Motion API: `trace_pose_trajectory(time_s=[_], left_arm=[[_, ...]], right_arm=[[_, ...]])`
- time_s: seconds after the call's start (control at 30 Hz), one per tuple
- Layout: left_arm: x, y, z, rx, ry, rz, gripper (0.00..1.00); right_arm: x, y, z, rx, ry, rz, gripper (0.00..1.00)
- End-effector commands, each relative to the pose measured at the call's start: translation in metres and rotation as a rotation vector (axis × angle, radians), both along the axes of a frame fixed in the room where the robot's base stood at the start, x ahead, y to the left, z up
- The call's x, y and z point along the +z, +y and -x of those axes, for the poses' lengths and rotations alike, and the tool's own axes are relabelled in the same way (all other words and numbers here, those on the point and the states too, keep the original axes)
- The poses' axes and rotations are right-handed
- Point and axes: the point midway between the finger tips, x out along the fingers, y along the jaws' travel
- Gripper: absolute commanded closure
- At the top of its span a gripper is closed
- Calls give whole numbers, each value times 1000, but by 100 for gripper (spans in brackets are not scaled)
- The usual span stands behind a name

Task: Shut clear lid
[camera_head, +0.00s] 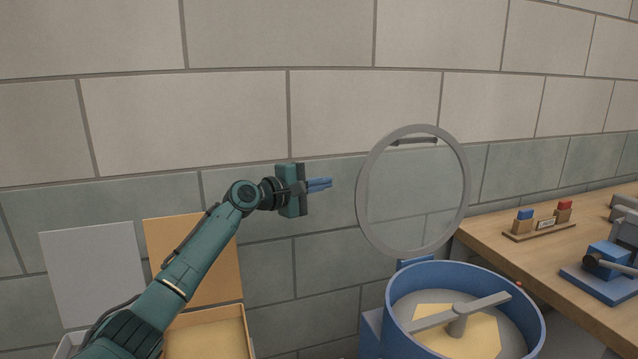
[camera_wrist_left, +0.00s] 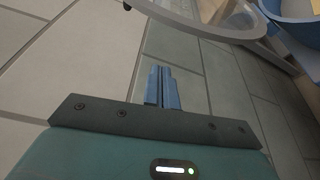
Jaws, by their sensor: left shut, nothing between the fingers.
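The clear lid (camera_head: 415,200) is a round see-through disc with a grey rim and a dark handle (camera_head: 413,141) near its top. It stands raised, nearly upright, at the back of a round blue drum (camera_head: 535,325). Inside the drum are a grey mixing bar (camera_head: 458,316) and a pale yellow patch. My left gripper (camera_head: 326,184) is shut and empty, in the air left of the lid, apart from it. In the left wrist view its blue fingers (camera_wrist_left: 162,88) are together, and the lid's rim (camera_wrist_left: 200,27) crosses the top. My right gripper is not in view.
Orange (camera_head: 190,250) and white boards stand behind bins at lower left. A brick wall lies behind.

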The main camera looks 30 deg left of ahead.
Motion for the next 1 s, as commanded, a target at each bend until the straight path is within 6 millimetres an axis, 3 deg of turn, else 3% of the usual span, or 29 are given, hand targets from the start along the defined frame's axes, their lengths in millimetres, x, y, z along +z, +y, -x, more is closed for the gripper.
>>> trace_pose_trajectory(time_s=[0.2, 0.5, 0.77, 1.0], left_arm=[[-1, -17, -34, -1, 1, 2, 100], [-3, -31, -61, 0, -1, 0, 100], [2, -45, -42, 0, 0, -5, 100], [4, -55, -33, 2, -1, -2, 100]], right_arm=[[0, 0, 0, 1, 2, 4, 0], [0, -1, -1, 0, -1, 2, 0], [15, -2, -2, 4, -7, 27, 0], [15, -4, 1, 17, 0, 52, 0]])
